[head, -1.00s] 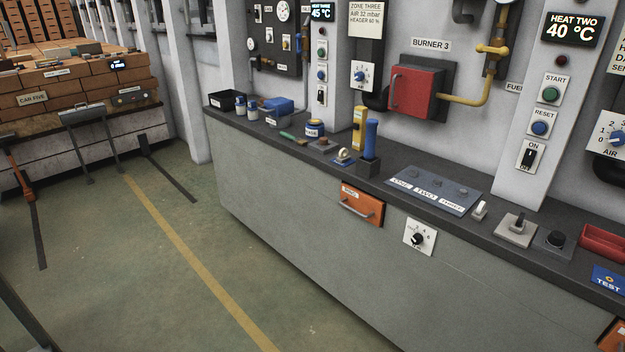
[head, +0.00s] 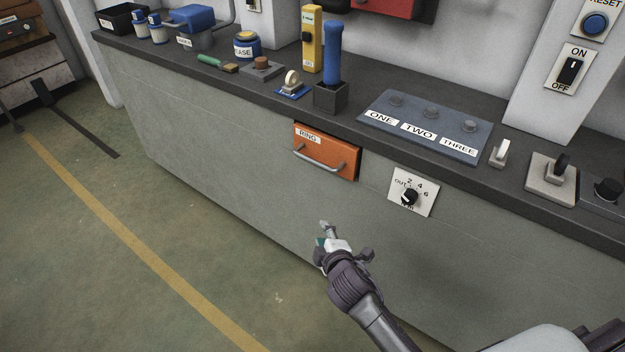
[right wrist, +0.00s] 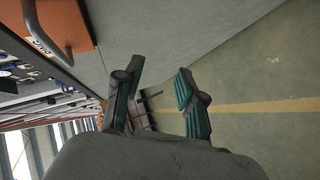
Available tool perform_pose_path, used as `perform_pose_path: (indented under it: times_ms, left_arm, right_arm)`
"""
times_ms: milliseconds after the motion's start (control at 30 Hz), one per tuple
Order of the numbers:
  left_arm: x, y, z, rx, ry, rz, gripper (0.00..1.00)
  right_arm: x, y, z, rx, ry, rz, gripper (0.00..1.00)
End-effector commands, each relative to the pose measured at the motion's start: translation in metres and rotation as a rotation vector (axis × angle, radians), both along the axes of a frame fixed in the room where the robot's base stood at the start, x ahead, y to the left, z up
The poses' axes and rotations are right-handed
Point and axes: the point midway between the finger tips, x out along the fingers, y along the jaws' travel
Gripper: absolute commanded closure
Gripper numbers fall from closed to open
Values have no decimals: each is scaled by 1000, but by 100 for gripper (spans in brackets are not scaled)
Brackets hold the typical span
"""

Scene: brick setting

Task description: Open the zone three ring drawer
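The orange drawer front (head: 326,151) with a label reading "RING" and a grey bar handle (head: 319,163) is set in the grey bench front, below the worktop. It looks shut. In the right wrist view the drawer front (right wrist: 78,22) and its handle (right wrist: 62,40) show at the upper left. My right gripper (head: 325,232) is below the drawer in the head view, apart from the handle. In the right wrist view its two fingers (right wrist: 156,98) stand apart with nothing between them. My left gripper is not in view.
A dial plate (head: 412,192) is on the bench front right of the drawer. The worktop (head: 350,127) above carries a blue-handled tool in a block (head: 331,75), a yellow device (head: 312,40) and a ONE TWO THREE panel (head: 425,125). The floor (head: 190,220) in front is clear.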

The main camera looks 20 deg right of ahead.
Motion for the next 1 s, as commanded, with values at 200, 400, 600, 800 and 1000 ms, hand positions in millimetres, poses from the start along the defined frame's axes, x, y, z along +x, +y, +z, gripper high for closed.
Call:
perform_pose_path:
  times_ms: [200, 400, 600, 800, 1000]
  left_arm:
    - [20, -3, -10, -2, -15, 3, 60]
    - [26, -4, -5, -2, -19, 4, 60]
    - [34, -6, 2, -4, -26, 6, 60]
    - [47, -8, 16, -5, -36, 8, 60]
    - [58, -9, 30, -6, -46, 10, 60]
  right_arm:
    - [17, -1, 110, -175, -249, 10, 61]
    - [26, -3, 131, -206, -290, 4, 61]
    - [63, -7, 125, -204, -288, 5, 61]
    - [106, -12, 119, -202, -287, 4, 61]
    - [137, -16, 114, -202, -286, 5, 61]
